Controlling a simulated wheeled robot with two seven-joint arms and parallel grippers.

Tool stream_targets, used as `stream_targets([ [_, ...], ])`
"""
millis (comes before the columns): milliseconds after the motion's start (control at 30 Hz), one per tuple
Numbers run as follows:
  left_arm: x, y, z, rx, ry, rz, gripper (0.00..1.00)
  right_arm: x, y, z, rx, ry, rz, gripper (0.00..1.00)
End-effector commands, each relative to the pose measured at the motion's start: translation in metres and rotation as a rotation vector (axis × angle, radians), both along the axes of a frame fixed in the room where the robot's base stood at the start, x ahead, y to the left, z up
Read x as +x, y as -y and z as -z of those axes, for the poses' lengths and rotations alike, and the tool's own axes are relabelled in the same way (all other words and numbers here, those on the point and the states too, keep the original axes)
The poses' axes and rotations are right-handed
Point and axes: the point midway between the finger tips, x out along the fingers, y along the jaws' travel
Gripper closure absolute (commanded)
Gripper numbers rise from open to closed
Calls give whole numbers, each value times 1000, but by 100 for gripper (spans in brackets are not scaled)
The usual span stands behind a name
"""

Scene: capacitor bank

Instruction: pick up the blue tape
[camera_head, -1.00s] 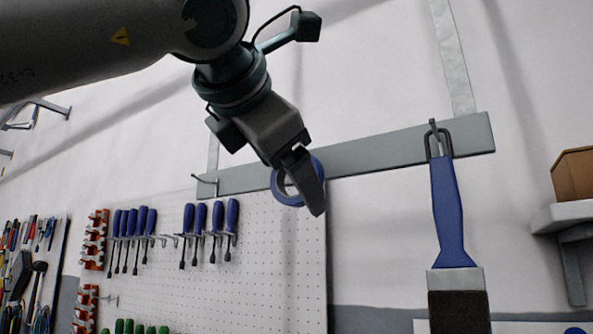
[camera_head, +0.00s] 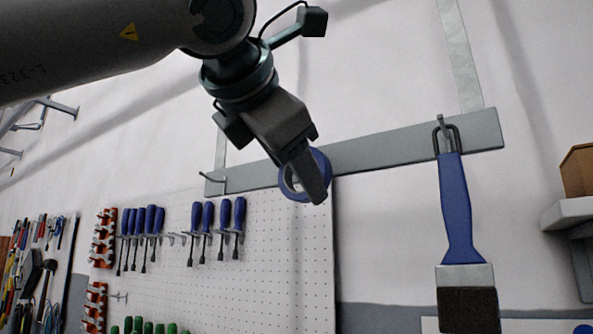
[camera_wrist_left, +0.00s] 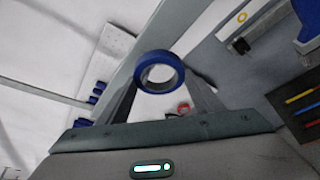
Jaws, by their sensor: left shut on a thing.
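The blue tape (camera_head: 323,172) is a blue ring-shaped roll, in front of the grey wall rail in the head view. My left gripper (camera_head: 314,182) is shut on the tape, and its fingers hide part of the roll. In the left wrist view the tape (camera_wrist_left: 159,72) sits between the two fingertips of the gripper (camera_wrist_left: 160,88), with its open hole facing the camera. My right gripper is in neither view.
A grey rail (camera_head: 410,143) on the wall carries an empty hook (camera_head: 217,180) at left and a large blue-handled brush (camera_head: 457,210) at right. A white pegboard (camera_head: 270,260) with blue screwdrivers (camera_head: 208,216) is below. A shelf (camera_head: 567,217) with a brown box is at far right.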

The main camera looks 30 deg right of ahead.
Motion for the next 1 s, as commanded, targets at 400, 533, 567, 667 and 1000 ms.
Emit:
stream_targets([
  [400, 0, 0, -25, -2, -1, -1, 62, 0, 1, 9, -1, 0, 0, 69],
  [533, -4, -6, -31, -2, 2, -1, 62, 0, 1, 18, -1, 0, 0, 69],
  [567, -8, -10, -30, -1, 3, -1, 62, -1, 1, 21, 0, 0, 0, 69],
  [667, -20, -27, -30, -2, 3, -2, 62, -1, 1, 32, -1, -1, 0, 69],
  [1000, -76, -97, -29, -3, 4, -1, 62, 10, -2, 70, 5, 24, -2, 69],
])
